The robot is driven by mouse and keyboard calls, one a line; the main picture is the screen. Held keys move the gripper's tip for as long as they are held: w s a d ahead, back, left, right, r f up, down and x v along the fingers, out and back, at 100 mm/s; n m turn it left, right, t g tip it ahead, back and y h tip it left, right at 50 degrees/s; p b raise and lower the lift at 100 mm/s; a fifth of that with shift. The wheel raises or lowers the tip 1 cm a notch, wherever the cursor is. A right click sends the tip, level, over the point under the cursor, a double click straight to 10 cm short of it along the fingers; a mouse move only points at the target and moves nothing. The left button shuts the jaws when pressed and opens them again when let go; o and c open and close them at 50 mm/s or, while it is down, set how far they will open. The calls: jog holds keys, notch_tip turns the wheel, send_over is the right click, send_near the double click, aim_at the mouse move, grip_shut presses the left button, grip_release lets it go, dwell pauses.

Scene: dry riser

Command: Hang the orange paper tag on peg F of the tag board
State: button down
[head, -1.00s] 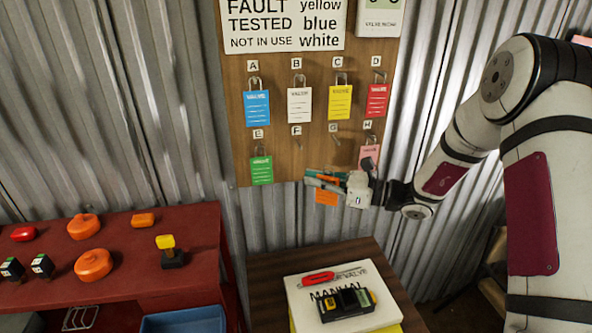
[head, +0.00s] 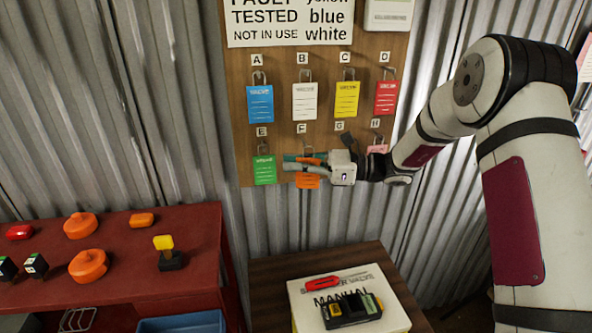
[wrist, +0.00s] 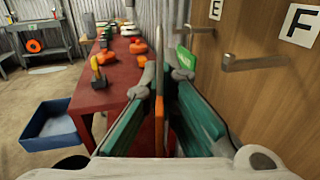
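My gripper (head: 292,163) is shut on the orange paper tag (head: 307,181), which hangs below the fingers in front of the board's lower row. In the wrist view the tag (wrist: 159,95) appears edge-on between the two teal finger pads. The tag board (head: 240,100) is brown wood with lettered labels. Label F (head: 301,128) is just above my gripper. In the wrist view, peg F (wrist: 255,62) is a bare metal peg under its label, to the right of and apart from the tag. My fingers partly hide the peg F area in the head view.
A green tag (head: 264,170) hangs at E, left of my fingertips. A pink tag (head: 378,149) at H is partly hidden by my arm. Blue, white, yellow and red tags hang above. A red bench (head: 120,250) and a small dark table (head: 270,270) stand below.

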jog(key=w+a+f+b, duration=0.1)
jog(key=w+b, duration=0.3)
jog(key=w, duration=0.1)
jog(key=shift+w, duration=0.4)
dwell(0.3)
jog(key=shift+a+f+b, duration=0.1)
jog(key=shift+f+b, duration=0.05)
jog(key=shift+b, duration=0.15)
dwell(0.3)
jog(key=c, duration=1.7)
grip_release()
